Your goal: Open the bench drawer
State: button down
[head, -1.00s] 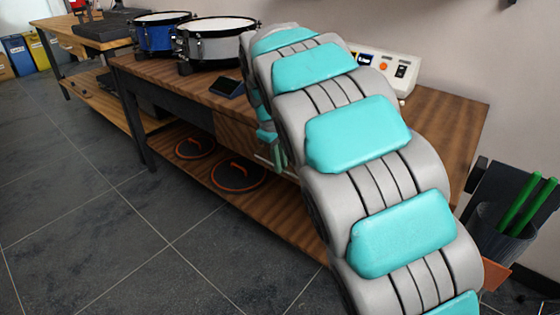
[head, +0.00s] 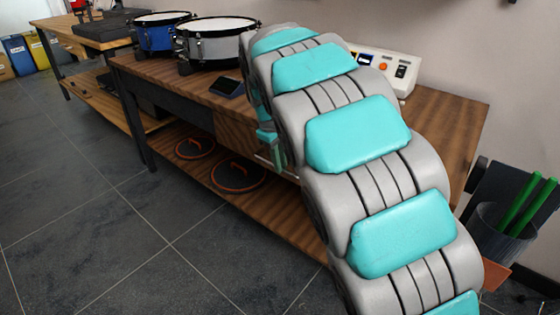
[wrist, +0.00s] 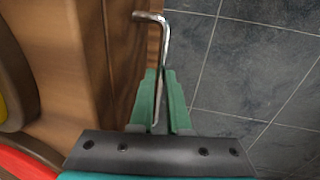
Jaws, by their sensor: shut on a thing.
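In the head view my arm hides most of the gripper and the right part of the drawer front; a bit of the handle (head: 263,160) shows beside the arm.
A grey drum (head: 215,42), a blue drum (head: 160,35), a small dark device (head: 227,87) and a white control box (head: 385,70) stand on the bench top. Orange-rimmed discs (head: 238,177) lie on the lower shelf. The tiled floor (head: 90,215) in front is clear.

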jog(key=shift+s+a, duration=0.1)
jog(key=shift+s, duration=0.05)
jog(key=s+a+b, duration=0.3)
jog(key=s+a, duration=0.7)
jog(key=s, duration=0.3)
jog(key=s+a+b, duration=0.3)
jog(key=s+a, duration=0.8)
jog(key=s, duration=0.2)
jog(key=shift+s, duration=0.4)
jog(key=c, duration=0.9)
grip_release()
jog(key=r, duration=0.5)
jog(key=s+r, duration=0.1)
jog(key=r, duration=0.1)
jog(key=shift+a+r+p, duration=0.35)
jog(key=shift+a, duration=0.05)
